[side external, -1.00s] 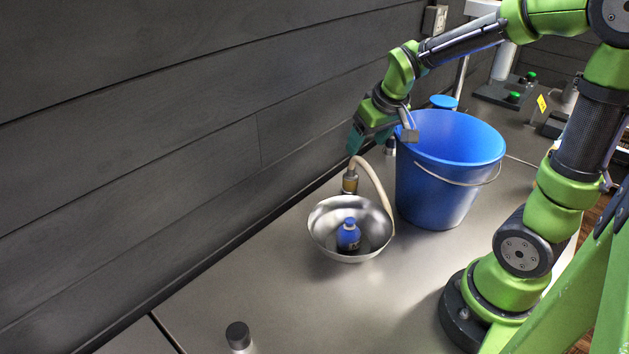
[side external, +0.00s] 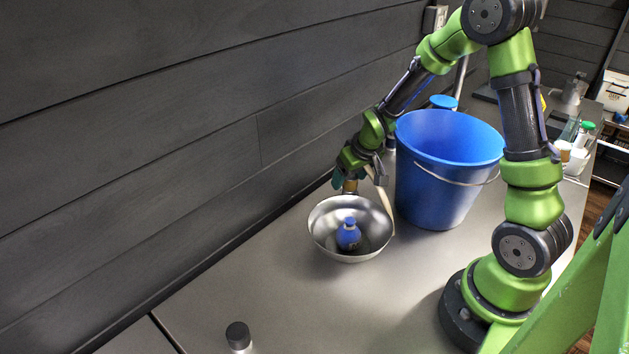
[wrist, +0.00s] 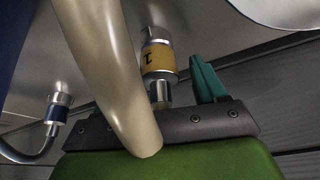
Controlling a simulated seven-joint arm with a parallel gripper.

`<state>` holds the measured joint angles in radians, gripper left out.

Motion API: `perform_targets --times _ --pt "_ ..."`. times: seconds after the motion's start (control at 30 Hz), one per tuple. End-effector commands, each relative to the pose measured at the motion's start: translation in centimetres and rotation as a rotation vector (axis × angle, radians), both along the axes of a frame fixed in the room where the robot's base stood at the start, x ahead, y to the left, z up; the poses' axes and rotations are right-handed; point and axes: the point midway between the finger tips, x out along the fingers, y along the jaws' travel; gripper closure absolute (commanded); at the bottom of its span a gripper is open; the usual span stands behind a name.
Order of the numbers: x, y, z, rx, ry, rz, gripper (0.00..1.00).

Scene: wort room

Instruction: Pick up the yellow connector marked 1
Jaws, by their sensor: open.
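The yellow-banded connector marked 1 (wrist: 160,59) has metal ends and shows in the wrist view just in front of my gripper's dark mount. In the side view only a small part of it (side external: 350,186) shows, below my gripper and behind the bowl. My gripper (side external: 354,177) is open and low over it. In the wrist view one teal finger (wrist: 207,80) is right of the connector. A cream hose (wrist: 100,62) crosses in front of the gripper mount.
A blue bucket (side external: 430,190) is close on the right, the dark wall behind. A blue-banded connector (wrist: 59,106) is at left in the wrist view. The front counter is mostly clear.

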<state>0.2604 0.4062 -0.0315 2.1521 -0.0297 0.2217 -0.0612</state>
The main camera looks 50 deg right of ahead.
Motion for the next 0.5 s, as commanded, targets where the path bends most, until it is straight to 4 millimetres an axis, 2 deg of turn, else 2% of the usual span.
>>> perform_targets --times 0.1,0.37,0.5 --pt "0.48 -0.1 -1.21 0.0 0.001 0.0 0.29" --pt "0.64 -0.13 -1.46 0.0 -0.002 0.0 0.29" --pt "0.63 -0.12 -1.46 0.001 -0.001 0.0 0.47"
